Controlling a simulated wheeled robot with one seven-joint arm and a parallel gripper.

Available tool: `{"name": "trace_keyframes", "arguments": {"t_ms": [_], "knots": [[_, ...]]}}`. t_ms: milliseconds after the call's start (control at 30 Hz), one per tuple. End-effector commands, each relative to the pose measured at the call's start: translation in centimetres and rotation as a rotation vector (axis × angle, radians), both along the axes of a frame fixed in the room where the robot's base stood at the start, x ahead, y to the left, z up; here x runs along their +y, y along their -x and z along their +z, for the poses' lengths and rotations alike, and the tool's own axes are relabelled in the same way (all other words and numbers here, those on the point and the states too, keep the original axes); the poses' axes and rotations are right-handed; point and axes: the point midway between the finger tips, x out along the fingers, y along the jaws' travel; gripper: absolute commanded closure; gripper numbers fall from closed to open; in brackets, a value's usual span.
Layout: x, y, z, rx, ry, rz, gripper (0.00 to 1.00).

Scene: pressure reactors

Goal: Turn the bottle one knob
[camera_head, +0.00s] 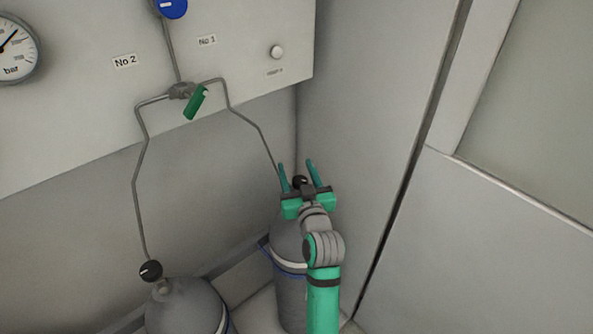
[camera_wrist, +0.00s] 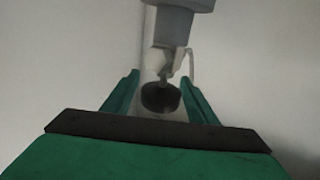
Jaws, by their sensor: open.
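In the wrist view the black knob (camera_wrist: 160,97) shows between the two fingers, with gaps on both sides. I cannot tell how deep the fingers reach around it. My gripper and arm hide part of the knob and bottle in the head view.
A second grey bottle (camera_head: 182,305) with a black knob (camera_head: 150,271) stands at the lower left, under the "No 2" pipe. A green lever (camera_head: 195,103) hangs from the panel above. A wall (camera_head: 350,130) stands close on the right of bottle one.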

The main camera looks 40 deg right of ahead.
Motion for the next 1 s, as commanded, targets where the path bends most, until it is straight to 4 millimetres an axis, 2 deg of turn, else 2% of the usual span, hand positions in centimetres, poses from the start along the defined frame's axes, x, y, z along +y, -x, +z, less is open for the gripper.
{"name": "trace_keyframes", "arguments": {"t_ms": [33,100,200,633,1000], "knots": [[0.00,0.01,-0.01,0.000,0.000,0.000,0.52],[0.02,0.01,0.00,0.000,0.000,0.000,0.69],[0.02,0.01,0.00,0.000,0.000,0.000,0.89],[0.17,-0.03,0.02,0.001,-0.001,0.057,0.88],[0.94,-0.21,0.06,0.000,-0.001,0.281,0.88]]}}
